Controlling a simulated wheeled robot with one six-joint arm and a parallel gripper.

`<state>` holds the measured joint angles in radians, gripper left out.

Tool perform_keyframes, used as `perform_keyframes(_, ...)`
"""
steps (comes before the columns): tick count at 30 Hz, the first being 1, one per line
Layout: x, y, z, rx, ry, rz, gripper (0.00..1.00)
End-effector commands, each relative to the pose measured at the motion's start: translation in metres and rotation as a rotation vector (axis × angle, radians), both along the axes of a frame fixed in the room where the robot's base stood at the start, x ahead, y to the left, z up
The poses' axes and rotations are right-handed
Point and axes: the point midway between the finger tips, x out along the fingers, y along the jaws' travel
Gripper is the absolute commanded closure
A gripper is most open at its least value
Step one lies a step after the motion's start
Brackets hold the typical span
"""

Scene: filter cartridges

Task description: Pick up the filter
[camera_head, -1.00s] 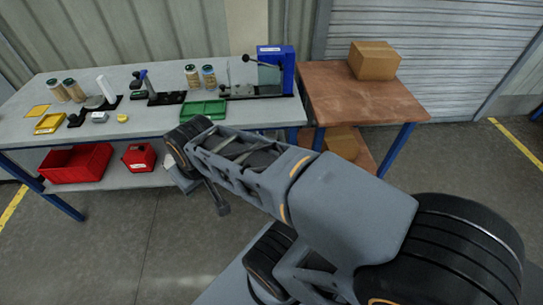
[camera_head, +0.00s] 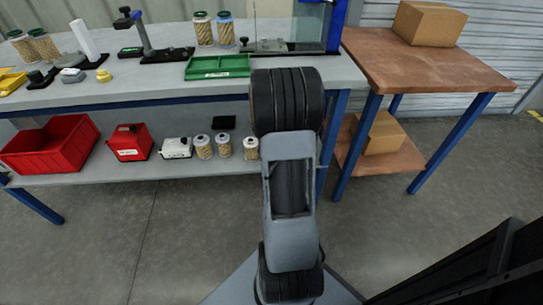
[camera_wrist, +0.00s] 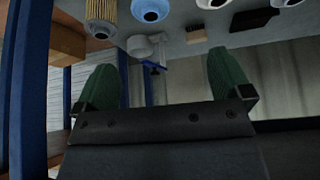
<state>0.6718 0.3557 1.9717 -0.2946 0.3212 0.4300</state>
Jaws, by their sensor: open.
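Several filters with tan pleats and pale caps stand on the lower shelf in the head view, among them a left one (camera_head: 203,147), a middle one (camera_head: 223,145) and a right one (camera_head: 250,148) close to my arm. More filters (camera_head: 203,28) stand on the bench top, some at its left end (camera_head: 43,44). In the wrist view, a pleated filter (camera_wrist: 101,17) and a blue-ended one (camera_wrist: 150,10) show at the top edge, partly cut off. My gripper (camera_wrist: 162,65) is open and empty, its green fingers apart from them. It is hidden in the head view.
A red bin (camera_head: 50,150), a smaller red box (camera_head: 129,142) and a white device (camera_head: 176,148) share the lower shelf. A green tray (camera_head: 217,66) is on the bench top. A blue leg (camera_head: 333,140) stands right of my arm. A brown table (camera_head: 425,62) adjoins.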

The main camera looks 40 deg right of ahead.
Motion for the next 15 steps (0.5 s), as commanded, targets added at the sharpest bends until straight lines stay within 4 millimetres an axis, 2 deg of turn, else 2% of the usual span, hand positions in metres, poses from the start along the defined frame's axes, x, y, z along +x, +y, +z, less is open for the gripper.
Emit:
perform_keyframes(1, -0.002, -0.008, -0.015, 0.0, -0.003, -0.017, 0.04)
perform_keyframes(9, 0.002, -0.038, -0.06, 0.0, -0.008, -0.052, 0.04)
perform_keyframes(15, 0.011, -0.053, -0.086, -0.001, -0.01, -0.055, 0.04)
